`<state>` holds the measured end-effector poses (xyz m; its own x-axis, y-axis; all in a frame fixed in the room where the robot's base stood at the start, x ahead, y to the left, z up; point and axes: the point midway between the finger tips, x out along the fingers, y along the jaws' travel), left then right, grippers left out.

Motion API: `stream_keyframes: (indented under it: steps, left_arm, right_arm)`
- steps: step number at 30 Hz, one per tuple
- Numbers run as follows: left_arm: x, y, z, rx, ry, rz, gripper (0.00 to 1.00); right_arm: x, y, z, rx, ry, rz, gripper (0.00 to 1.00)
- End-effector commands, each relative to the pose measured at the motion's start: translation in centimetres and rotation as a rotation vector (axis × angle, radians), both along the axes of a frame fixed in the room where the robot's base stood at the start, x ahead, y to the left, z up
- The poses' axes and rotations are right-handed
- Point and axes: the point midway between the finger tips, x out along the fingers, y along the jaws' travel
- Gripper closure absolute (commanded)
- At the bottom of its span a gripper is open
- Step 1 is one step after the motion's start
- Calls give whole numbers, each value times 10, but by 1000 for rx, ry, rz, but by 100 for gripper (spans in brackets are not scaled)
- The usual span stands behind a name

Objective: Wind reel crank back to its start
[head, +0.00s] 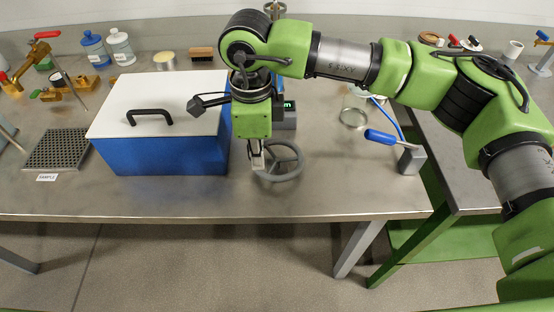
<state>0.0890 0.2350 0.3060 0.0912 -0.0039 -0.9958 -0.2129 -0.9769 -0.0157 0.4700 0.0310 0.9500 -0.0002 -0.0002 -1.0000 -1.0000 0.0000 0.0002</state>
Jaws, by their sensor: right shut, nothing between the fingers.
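A grey spoked wheel (296,161), which looks like the reel crank, is on the front part of the metal table, just right of the blue case. My right gripper (257,165) points down at the wheel's left side. Its fingers are shut with nothing between them. They overlap the left rim in the picture, and I cannot tell whether they touch it. Part of the wheel's left side is hidden behind the fingers. My left gripper is not in view.
A blue case (172,161) with a white lid and black handle stands close on the left. A blue-handled lever (381,137) on a grey block is to the right. A small device with a green display (288,106) stands behind the wheel. A perforated tray (58,149) is far left.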

Motion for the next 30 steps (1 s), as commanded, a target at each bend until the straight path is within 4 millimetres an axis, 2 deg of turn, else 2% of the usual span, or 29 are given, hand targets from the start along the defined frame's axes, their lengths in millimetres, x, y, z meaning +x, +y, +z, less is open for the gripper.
stream_keyframes:
  steps: [25, 30]
  left_arm:
    - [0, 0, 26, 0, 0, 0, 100]
    - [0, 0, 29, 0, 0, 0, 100]
  right_arm:
    - [0, 0, 63, 1, -1, 0, 100]
    - [0, 0, 70, 0, 0, 0, 100]
